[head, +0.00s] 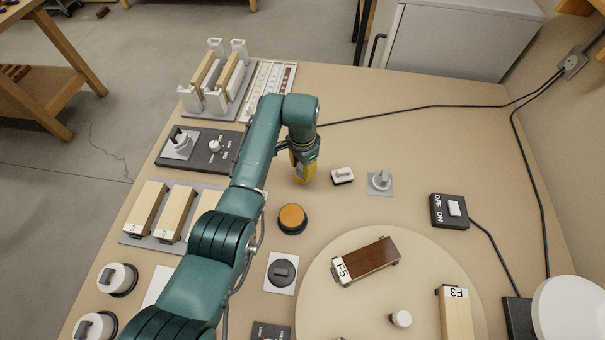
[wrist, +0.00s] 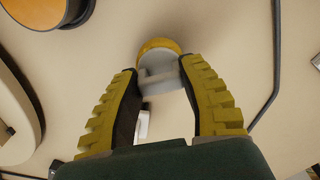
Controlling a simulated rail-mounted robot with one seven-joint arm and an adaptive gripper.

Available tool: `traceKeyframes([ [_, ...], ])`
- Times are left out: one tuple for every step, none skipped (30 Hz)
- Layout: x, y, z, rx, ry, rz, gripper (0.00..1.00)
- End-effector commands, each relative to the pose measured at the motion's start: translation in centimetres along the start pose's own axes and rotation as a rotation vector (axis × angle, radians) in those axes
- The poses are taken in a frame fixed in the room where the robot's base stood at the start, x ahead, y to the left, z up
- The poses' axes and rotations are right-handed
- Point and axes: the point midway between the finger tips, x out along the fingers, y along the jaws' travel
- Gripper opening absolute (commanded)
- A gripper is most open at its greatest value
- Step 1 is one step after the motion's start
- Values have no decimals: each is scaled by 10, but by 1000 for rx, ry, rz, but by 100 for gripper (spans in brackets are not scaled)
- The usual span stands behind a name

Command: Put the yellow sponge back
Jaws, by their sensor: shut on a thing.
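My gripper (head: 304,172) points down over the middle of the bench, just left of a small white block. In the wrist view its two yellow ribbed fingers (wrist: 172,85) close on a rounded thing with a yellow edge and a pale grey face, which I take for the yellow sponge (wrist: 158,44). The fingers and arm hide most of it in the head view. I cannot tell whether it touches the bench.
An orange round button (head: 292,218) stands close in front of my gripper. The white block (head: 342,175) and a grey plate with a knob (head: 380,182) lie to the right. A rack (head: 215,85) stands at back left, a round board (head: 320,285) at front right. A cable crosses behind.

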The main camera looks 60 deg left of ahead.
Motion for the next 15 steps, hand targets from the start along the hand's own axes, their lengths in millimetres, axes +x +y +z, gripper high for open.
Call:
traceKeyframes([
  [16, 1, 1, 0, -3, 2, 8],
  [20, 1, 0, 0, -2, 2, 8],
  [23, 0, 0, 0, -1, 1, 8],
  [23, 0, 0, 0, -1, 1, 8],
  [23, 0, 0, 0, 0, 0, 8],
  [22, 0, 0, 0, 0, 0, 8],
  [21, 0, 0, 0, 0, 0, 8],
  [21, 0, 0, 0, 0, 0, 8],
  [22, 0, 0, 0, 0, 0, 8],
  [22, 0, 0, 0, 0, 0, 8],
  [23, 0, 0, 0, -1, 0, 8],
  [24, 0, 0, 0, -1, 1, 8],
  [25, 0, 0, 0, -1, 1, 8],
  [25, 0, 0, 0, -1, 0, 44],
  [25, 0, 0, 0, 0, 0, 52],
])
